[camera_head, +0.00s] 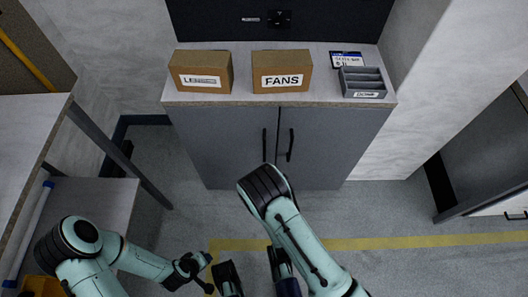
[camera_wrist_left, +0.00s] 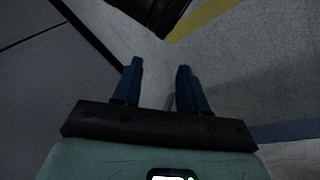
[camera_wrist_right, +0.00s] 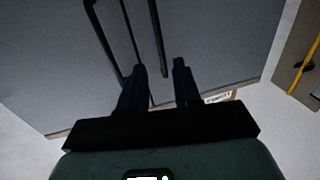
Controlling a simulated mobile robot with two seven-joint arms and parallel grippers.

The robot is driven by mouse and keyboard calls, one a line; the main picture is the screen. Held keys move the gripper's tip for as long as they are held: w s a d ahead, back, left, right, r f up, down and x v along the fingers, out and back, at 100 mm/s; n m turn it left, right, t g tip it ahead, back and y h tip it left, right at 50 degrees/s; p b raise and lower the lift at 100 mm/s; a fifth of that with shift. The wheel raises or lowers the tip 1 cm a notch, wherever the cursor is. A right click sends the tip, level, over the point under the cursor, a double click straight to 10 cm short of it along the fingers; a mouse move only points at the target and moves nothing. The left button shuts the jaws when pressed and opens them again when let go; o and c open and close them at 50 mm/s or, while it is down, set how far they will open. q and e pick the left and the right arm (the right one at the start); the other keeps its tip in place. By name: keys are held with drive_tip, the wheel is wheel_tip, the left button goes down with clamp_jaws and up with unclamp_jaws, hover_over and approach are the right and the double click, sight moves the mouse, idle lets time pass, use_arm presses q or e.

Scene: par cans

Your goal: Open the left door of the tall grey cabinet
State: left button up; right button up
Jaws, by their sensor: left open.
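The tall grey cabinet (camera_head: 216,125) stands ahead in the head view with both doors shut. Its left door (camera_head: 217,150) has a black vertical handle (camera_head: 264,145) by the middle seam, beside the right door's handle (camera_head: 290,146). The right wrist view shows the doors upside down, with the left door's handle (camera_wrist_right: 157,40) reaching, in the picture, toward the gap of my right gripper (camera_wrist_right: 161,68). Its fingers are apart and show no grip; I cannot tell the distance to the handle. My left gripper (camera_wrist_left: 159,68) is open and empty above the floor, away from the handles.
Two cardboard boxes (camera_head: 201,70) (camera_head: 281,71) and a grey sectioned bin (camera_head: 363,82) stand on the cabinet top. A shelf bench (camera_head: 30,120) is at left. The floor before the doors is clear except for my arms.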

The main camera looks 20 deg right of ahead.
sight(265, 152)
drive_tip(key=w, duration=0.3)
drive_tip(key=w+b, duration=0.1)
drive_tip(key=w, duration=0.3)
drive_tip(key=w+d, duration=0.1)
drive_tip(key=w, duration=0.2)
drive_tip(key=shift+w+b, duration=0.4)
use_arm(q)
drive_tip(key=shift+w+a+f, duration=0.15)
drive_tip(key=shift+a+f, duration=0.2)
drive_tip(key=shift+f, duration=0.35)
drive_tip(key=shift+w+a+f, duration=0.1)
drive_tip(key=shift+a+f, duration=0.2)
drive_tip(key=shift+f, duration=0.35)
use_arm(e)
drive_tip(key=shift+w+r, duration=0.1)
drive_tip(key=shift+w, duration=0.7)
drive_tip(key=shift+c, duration=0.4)
clamp_jaws()
